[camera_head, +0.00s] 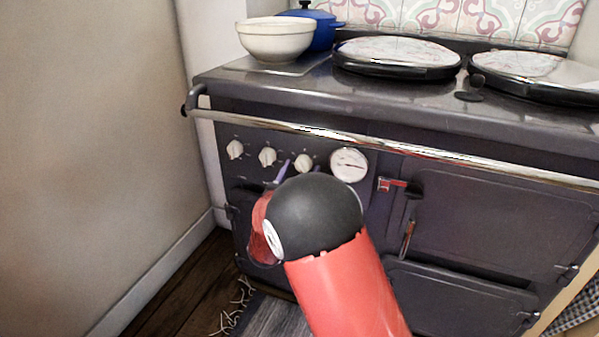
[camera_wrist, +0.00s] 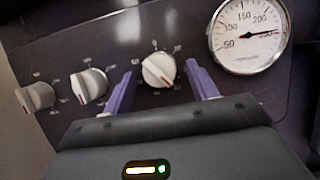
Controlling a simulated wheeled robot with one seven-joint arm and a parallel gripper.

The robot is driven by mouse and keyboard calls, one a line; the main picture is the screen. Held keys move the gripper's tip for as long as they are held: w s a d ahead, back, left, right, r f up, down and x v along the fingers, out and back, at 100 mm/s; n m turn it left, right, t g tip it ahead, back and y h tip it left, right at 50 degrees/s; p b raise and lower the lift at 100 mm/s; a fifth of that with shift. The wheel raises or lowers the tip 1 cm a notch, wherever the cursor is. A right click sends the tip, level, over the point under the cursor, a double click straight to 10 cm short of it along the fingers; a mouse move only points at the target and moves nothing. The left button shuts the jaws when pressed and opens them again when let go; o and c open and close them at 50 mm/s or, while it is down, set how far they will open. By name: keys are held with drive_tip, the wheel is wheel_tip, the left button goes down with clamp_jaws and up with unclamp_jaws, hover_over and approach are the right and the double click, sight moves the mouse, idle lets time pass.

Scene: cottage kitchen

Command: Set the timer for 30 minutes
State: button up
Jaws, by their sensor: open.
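Three white knobs sit in a row on the dark stove's front panel: a left one (camera_head: 235,149), a middle one (camera_head: 267,156) and a right one (camera_head: 304,163). The wrist view also shows the left (camera_wrist: 37,97), middle (camera_wrist: 90,86) and right knob (camera_wrist: 158,70), each with a red mark and small markings around it. I cannot read which one is the timer. My gripper (camera_wrist: 160,69) is open, its purple fingers on either side of the right knob, with gaps visible. In the head view, one finger of my gripper (camera_head: 284,168) shows; my arm hides the rest.
A round temperature gauge (camera_head: 349,164) is right of the knobs. A chrome rail (camera_head: 330,133) runs above them. A cream bowl (camera_head: 276,40) and blue pot (camera_head: 322,28) stand on top. A wall (camera_head: 95,130) is close at left.

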drive_tip(key=c, duration=1)
drive_tip(key=shift+a+f+m+h+b, duration=0.15)
drive_tip(key=shift+m+h+b, duration=0.25)
drive_tip(key=shift+m+b, duration=0.3)
drive_tip(key=shift+r, duration=0.2)
drive_tip(key=o, duration=1)
